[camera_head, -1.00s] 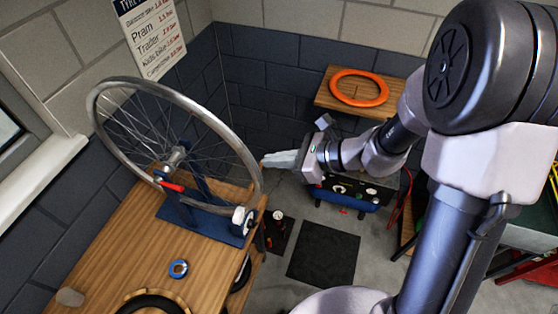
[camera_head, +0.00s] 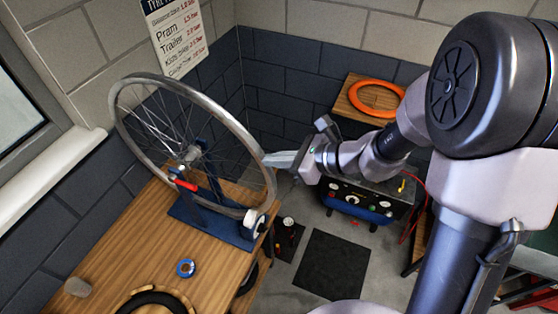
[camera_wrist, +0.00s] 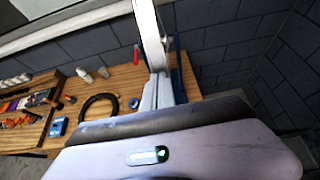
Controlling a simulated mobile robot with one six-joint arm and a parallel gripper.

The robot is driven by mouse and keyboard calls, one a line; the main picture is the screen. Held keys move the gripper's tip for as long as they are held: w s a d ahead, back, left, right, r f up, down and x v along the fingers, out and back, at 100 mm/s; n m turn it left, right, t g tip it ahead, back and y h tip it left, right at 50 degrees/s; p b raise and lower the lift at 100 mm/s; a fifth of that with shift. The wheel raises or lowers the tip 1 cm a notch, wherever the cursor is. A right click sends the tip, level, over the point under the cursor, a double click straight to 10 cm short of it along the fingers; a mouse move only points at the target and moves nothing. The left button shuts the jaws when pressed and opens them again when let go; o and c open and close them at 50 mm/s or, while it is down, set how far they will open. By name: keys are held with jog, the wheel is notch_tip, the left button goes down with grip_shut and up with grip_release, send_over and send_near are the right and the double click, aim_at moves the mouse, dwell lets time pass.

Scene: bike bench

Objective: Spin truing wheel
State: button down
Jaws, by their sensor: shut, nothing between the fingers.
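The truing wheel (camera_head: 244,133), a silver spoked rim, stands upright in a blue truing stand (camera_head: 212,228) on the wooden workbench (camera_head: 120,250). A red part of the stand (camera_head: 184,184) sits near the hub. My gripper (camera_head: 270,160) is shut and empty, and its tips are at the right side of the rim; I cannot tell whether they touch it. In the wrist view the wheel rim (camera_wrist: 148,30) rises edge-on just beyond my gripper fingers (camera_wrist: 157,92). The stand (camera_wrist: 178,80) is behind it.
A blue tape roll (camera_head: 186,268), a black tyre ring (camera_head: 155,304) and a grey cup (camera_head: 77,287) are on the bench. An orange ring (camera_head: 376,97) lies on a shelf at the back. A machine (camera_head: 358,200) stands right of the bench.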

jog(key=s+d+f+b, duration=0.1)
jog(key=d+f+b, duration=0.2)
jog(key=f+b, duration=0.45)
jog(key=s+d+f+b, duration=0.1)
jog(key=d+f+b, duration=0.1)
jog(key=f+b, duration=0.55)
jog(key=s+d+f+n+h+b, duration=0.2)
jog(key=s+d+n+h+b, duration=0.2)
jog(key=s+n+b, duration=0.4)
jog(key=s+d+f+n+t+h+b, duration=0.1)
jog(key=s+d+f+n+h+b, duration=0.2)
jog(key=s+n+b, duration=0.6)
jog(key=shift+s+d+f+n+t+h, duration=0.15)
jog(key=shift+d+f+n+t+h, duration=0.15)
jog(key=shift+d+h, duration=0.9)
dwell(3.6)
